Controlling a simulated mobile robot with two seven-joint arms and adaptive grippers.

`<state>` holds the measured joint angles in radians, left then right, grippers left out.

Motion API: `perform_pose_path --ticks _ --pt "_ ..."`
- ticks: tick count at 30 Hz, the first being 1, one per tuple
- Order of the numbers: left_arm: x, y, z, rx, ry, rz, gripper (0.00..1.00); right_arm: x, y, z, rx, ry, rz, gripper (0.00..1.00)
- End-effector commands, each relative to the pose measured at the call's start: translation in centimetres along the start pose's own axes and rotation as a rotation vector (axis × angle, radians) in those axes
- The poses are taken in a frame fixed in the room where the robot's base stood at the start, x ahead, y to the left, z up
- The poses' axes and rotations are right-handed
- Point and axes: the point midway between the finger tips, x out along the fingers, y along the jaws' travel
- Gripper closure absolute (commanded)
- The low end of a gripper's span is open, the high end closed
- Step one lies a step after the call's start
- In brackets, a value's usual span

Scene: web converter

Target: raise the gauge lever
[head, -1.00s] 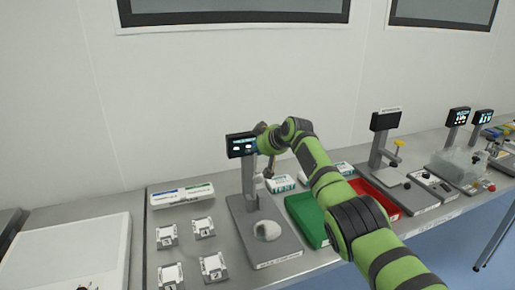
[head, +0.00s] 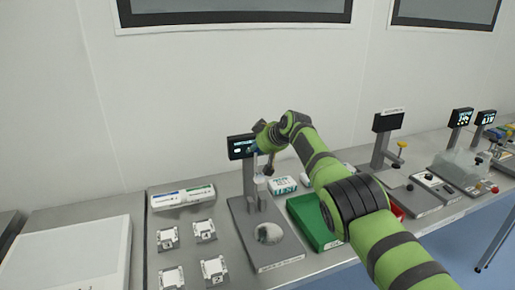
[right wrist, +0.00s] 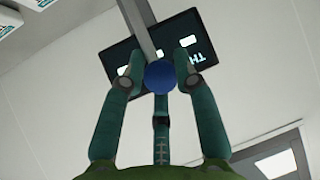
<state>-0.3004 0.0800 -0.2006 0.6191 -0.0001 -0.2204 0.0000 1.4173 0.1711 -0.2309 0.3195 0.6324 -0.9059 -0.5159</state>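The gauge (head: 250,218) is a grey stand with a flat base, an upright post and a small dark display (head: 241,147) on top. A round pale spot (head: 270,233) shows on its base. My right gripper (head: 262,165) is at the post, just below and right of the display. In the right wrist view a blue ball knob (right wrist: 160,77), apparently the lever's end, lies between the fingers of my right gripper (right wrist: 158,58). The grey bar and lit display are behind it. Whether the fingers press on the knob is unclear. My left gripper is not in view.
Small numbered fixtures (head: 205,230) and a white box (head: 182,195) stand to the left. Another display stand (head: 388,123) is farther right.

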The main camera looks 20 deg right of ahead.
Motion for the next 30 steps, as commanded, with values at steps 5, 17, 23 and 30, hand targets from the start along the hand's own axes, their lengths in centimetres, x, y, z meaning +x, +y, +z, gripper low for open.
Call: perform_pose_path --ticks 5,17,23,30 --pt "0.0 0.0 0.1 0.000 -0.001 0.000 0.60 0.3 -0.4 0.6 0.004 -0.014 -0.010 0.46" --pt "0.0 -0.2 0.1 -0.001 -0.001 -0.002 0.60 -0.1 0.0 0.2 0.003 -0.005 -0.003 0.46" --pt "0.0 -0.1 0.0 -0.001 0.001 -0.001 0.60 -1.1 0.2 0.0 0.003 -0.001 -0.003 0.46" --pt "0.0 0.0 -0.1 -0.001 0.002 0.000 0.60 -2.8 -0.1 0.3 -0.001 -0.006 -0.002 0.46"
